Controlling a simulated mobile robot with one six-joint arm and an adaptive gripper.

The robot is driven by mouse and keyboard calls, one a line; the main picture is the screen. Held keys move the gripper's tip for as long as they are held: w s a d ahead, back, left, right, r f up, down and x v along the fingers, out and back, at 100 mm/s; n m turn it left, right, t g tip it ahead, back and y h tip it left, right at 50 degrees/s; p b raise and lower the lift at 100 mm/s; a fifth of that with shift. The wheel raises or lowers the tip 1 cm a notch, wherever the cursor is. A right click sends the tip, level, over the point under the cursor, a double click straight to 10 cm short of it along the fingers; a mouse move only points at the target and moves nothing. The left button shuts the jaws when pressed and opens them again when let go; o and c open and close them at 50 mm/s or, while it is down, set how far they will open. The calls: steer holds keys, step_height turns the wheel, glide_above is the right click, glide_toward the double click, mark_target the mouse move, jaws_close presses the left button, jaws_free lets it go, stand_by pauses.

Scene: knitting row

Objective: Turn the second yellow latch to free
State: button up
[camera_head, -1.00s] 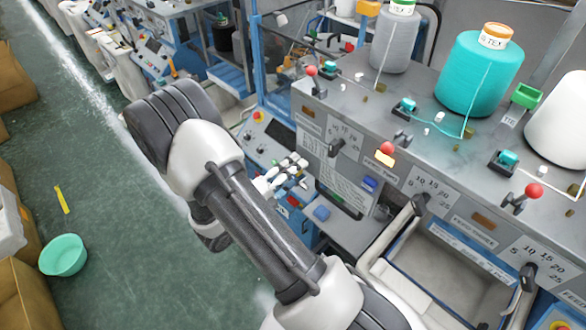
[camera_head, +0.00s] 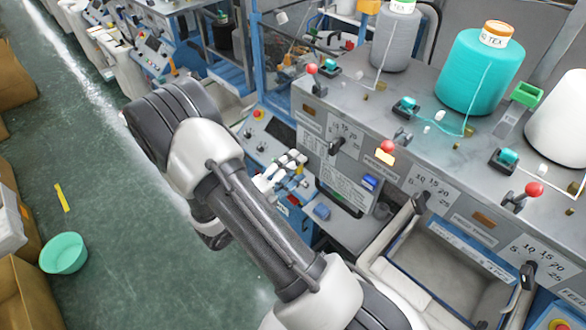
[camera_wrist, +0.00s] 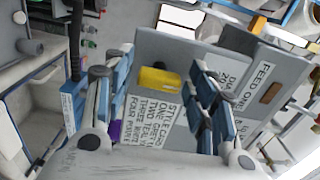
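In the wrist view a yellow knob-like piece (camera_wrist: 159,80), perhaps a latch, sticks out from a grey panel beside a printed white label (camera_wrist: 178,118). My gripper (camera_wrist: 164,68) is open, with one blue-and-grey finger on each side of the yellow piece and visible gaps between. I cannot tell how deep the fingers reach. In the head view my gripper (camera_head: 287,172) is small, in front of the machine's lower left panel. The yellow piece cannot be made out clearly there. Which latch it is in the row I cannot tell.
The knitting machine's grey top (camera_head: 440,110) carries a teal yarn cone (camera_head: 478,75), a grey cone (camera_head: 394,40) and red-knobbed levers (camera_head: 387,147). An open grey bin (camera_head: 435,265) lies right of my arm.

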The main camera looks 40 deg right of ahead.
steer(key=shift+o, duration=0.3)
steer(key=a, duration=1.2)
steer(key=shift+s, duration=0.45)
steer(key=s+f+m+g+y+b, duration=0.55)
steer(key=s+m+y+b, duration=0.35)
steer(key=m+b, duration=0.75)
steer(key=s+a+f+m+t+y+b, duration=0.5)
steer(key=a+f+m+t+y+b, duration=0.3)
steer(key=m+b, duration=0.8)
steer(key=a+m+t+y, duration=0.1)
steer(key=m, duration=0.3)
steer(key=shift+s+a+f, duration=0.15)
steer(key=shift+s+f, duration=0.15)
steer(key=shift+f, duration=0.1)
